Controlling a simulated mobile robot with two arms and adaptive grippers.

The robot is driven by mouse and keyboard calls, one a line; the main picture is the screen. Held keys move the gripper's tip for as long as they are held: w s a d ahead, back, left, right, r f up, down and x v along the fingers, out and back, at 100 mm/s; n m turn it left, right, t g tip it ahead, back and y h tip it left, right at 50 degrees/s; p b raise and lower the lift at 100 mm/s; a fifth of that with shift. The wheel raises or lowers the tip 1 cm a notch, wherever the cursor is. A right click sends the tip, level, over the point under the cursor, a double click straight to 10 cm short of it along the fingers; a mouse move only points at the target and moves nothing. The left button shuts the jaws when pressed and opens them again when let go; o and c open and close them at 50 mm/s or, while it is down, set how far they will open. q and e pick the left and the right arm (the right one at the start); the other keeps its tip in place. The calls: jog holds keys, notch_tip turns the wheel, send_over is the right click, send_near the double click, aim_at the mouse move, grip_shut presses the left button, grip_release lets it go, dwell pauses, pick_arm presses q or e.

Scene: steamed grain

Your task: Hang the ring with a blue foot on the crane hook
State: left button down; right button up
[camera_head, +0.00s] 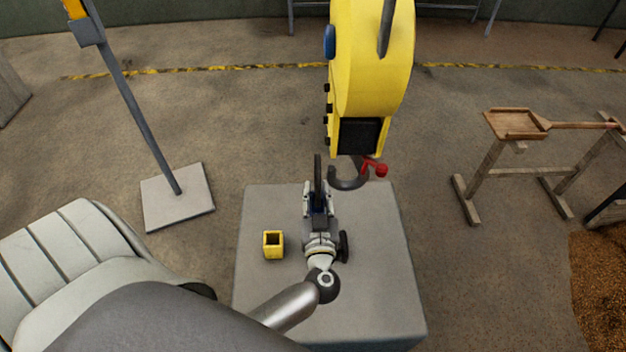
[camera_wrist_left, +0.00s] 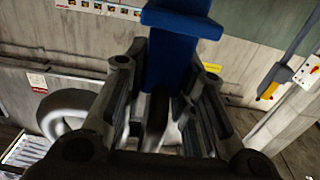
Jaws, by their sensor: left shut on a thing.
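My left gripper (camera_head: 319,200) is above the grey block and shut on the ring with a blue foot. The dark ring (camera_head: 318,172) stands upright, nearly edge-on, beyond the fingers. Its blue foot (camera_head: 318,208) is mostly hidden by them. In the left wrist view the blue foot (camera_wrist_left: 178,55) shows between the fingers. The crane hook (camera_head: 348,181), dark with a red latch (camera_head: 376,168), hangs just right of the ring. They look apart, though depth is hard to judge. A grey curved piece (camera_wrist_left: 60,112) at the wrist view's left cannot be identified surely. My right gripper is not in view.
The yellow hook block (camera_head: 365,75) hangs above the hook. A small open yellow box (camera_head: 273,244) stands on the grey block (camera_head: 385,290), left of my gripper. A post on a base plate (camera_head: 178,205) stands left. A wooden tray (camera_head: 515,123) on a stand is right.

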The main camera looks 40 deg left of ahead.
pick_arm(q)
jog(key=w+d+f+b, duration=0.4)
jog(key=d+f+b, duration=0.1)
jog(key=b, duration=0.1)
jog(key=shift+d+f, duration=0.2)
jog(key=shift+f, duration=0.15)
dwell(2.5)
jog(key=shift+w+f, duration=0.1)
dwell(0.6)
jog(key=c, duration=1.1)
grip_release()
jog(key=shift+c, duration=0.2)
jog(key=shift+o, duration=0.2)
jog(key=shift+f, duration=0.1)
